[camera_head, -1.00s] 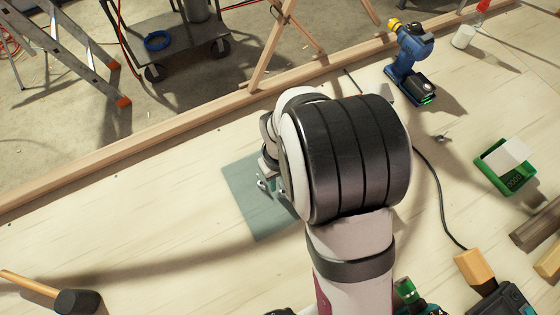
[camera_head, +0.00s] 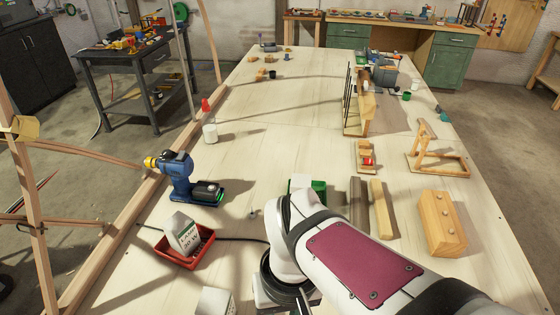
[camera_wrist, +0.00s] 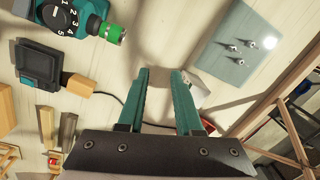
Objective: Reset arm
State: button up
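My gripper (camera_wrist: 161,78) shows in the wrist view as two teal fingers. They stand apart with nothing held between them, above the pale bench top. In the head view my white arm with a dark red plate fills the lower middle, and it hides the gripper's fingers. In the wrist view a grey-blue mat (camera_wrist: 228,38) with several small metal pieces lies at the upper right. A teal and black tool (camera_wrist: 70,15) with a numbered dial is at the upper left.
In the head view a blue drill (camera_head: 185,182), a red tray (camera_head: 160,249) holding a white container, and a white jar (camera_head: 210,133) stand left of my arm. A wooden block (camera_head: 441,224) and timber strips (camera_head: 381,210) lie right of it. The bench's middle is mostly clear.

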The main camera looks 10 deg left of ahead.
jog(key=s+d+m+y, duration=0.1)
jog(key=s+d+m, duration=0.5)
jog(key=d+m, duration=0.3)
jog(key=shift+s+d+m, duration=0.35)
jog(key=shift+d+m, duration=0.05)
jog(key=shift+d, duration=0.25)
